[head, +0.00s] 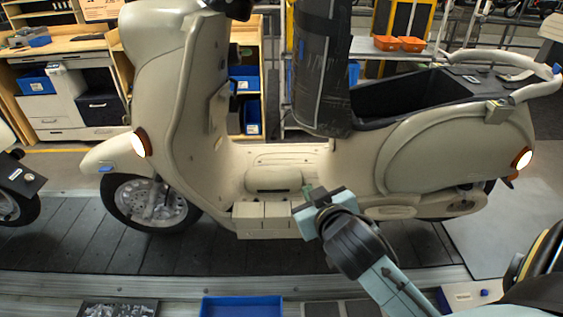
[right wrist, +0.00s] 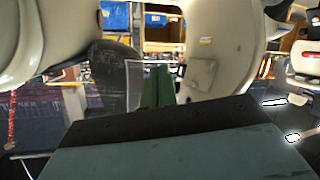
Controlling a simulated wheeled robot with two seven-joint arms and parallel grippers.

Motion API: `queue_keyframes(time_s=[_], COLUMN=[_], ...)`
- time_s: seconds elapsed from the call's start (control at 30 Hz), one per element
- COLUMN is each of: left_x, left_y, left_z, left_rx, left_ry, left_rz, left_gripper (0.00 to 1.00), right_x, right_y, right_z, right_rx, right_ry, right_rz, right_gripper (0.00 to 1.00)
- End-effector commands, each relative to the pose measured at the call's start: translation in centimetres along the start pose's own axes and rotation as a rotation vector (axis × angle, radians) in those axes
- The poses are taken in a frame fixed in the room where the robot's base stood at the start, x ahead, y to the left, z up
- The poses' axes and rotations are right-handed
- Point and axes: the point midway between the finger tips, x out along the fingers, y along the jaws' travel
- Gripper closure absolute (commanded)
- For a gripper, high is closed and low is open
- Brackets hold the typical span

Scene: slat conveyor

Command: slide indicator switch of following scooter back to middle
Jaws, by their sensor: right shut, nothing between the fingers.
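A cream scooter (head: 415,150) stands side-on on the slat conveyor, its front to the left. Its front indicator (head: 140,143) and rear indicator (head: 522,158) glow orange-white. Only the lower part of its handlebar (head: 238,10) shows at the top edge; I cannot make out the indicator switch. My right gripper (head: 309,189) is shut and empty, in front of the scooter's footboard and well below the handlebar. Its green fingers also show together in the right wrist view (right wrist: 158,86), with blurred cream bodywork (right wrist: 225,45) beyond them. My left gripper is not in view.
Part of another scooter (head: 15,190) shows at the left edge. The dark conveyor slats (head: 65,240) are clear between the two scooters. A blue tray (head: 242,306) lies at the near edge. Workbenches and shelves (head: 75,60) stand behind.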

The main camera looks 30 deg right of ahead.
Motion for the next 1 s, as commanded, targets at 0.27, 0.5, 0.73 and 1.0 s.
queue_keyframes(time_s=[0.27,0.5,0.73,1.0], left_x=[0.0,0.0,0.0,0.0], left_y=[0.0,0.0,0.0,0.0], left_z=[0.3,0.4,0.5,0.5], left_rx=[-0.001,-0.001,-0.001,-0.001], left_ry=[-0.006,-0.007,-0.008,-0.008], left_rz=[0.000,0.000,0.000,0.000], left_gripper=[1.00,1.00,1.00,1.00], right_x=[-5.5,-13.8,-13.4,-10.8], right_y=[5.2,2.3,2.9,11.2], right_z=[-25.7,-35.1,-37.7,-39.6], right_rx=[-0.099,-0.590,-1.173,-1.376], right_ry=[1.025,1.518,1.356,0.877], right_rz=[0.058,-0.152,-0.257,-0.135], right_gripper=[1.00,1.00,1.00,1.00])
